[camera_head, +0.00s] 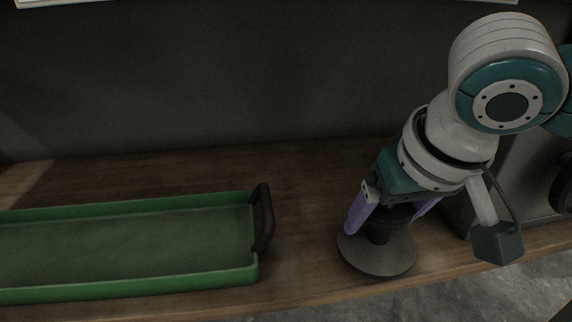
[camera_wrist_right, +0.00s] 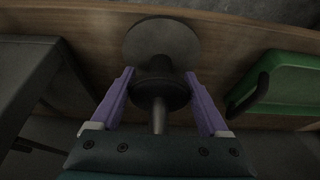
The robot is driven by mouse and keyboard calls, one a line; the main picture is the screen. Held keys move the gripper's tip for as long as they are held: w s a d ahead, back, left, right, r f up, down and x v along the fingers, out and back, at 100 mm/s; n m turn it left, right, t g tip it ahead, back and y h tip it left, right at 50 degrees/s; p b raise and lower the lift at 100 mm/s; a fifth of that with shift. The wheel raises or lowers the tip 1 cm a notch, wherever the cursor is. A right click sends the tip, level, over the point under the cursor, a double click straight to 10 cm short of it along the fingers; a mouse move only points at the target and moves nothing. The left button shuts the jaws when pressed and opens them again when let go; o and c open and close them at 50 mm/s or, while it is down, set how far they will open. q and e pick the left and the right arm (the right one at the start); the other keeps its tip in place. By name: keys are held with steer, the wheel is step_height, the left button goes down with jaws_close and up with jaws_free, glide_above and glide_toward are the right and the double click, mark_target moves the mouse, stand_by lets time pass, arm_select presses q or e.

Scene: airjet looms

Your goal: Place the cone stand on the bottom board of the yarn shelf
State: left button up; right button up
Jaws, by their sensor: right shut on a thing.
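The cone stand (camera_head: 380,258) is dark grey, with a round flat base and a narrower upright. It is upright at the right of the head view. My right gripper (camera_head: 389,214) reaches down from above, its purple fingers shut around the stand's upper part. In the right wrist view the stand's disc (camera_wrist_right: 160,38) shows beyond the fingers. The base is over the brown wooden board (camera_head: 310,180), near its front edge; I cannot tell if it touches. The upper part is partly hidden by the gripper. My left gripper is out of view.
A green tray (camera_head: 254,274) with a black handle (camera_head: 264,218) lies on the board to the left, apart from the stand. A grey box-like thing (camera_head: 518,185) stands close at the right. A dark wall (camera_head: 230,80) closes the back. Bare board lies between tray and stand.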

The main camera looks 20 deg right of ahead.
steer(key=shift+w+d+b, duration=0.15)
steer(key=shift+w+b, duration=0.15)
steer(key=shift+w, duration=0.45)
steer(key=w, duration=0.1)
steer(key=w+b, duration=0.1)
steer(key=w, duration=0.1)
steer(key=shift+d+f, duration=0.1)
steer(key=shift+d, duration=0.25)
steer(key=shift+f+b, duration=0.65)
steer(key=shift+b, duration=0.1)
steer(key=shift+s, duration=0.15)
steer(key=shift+f, duration=0.1)
steer(key=o, duration=1.5)
steer(key=shift+o, duration=0.2)
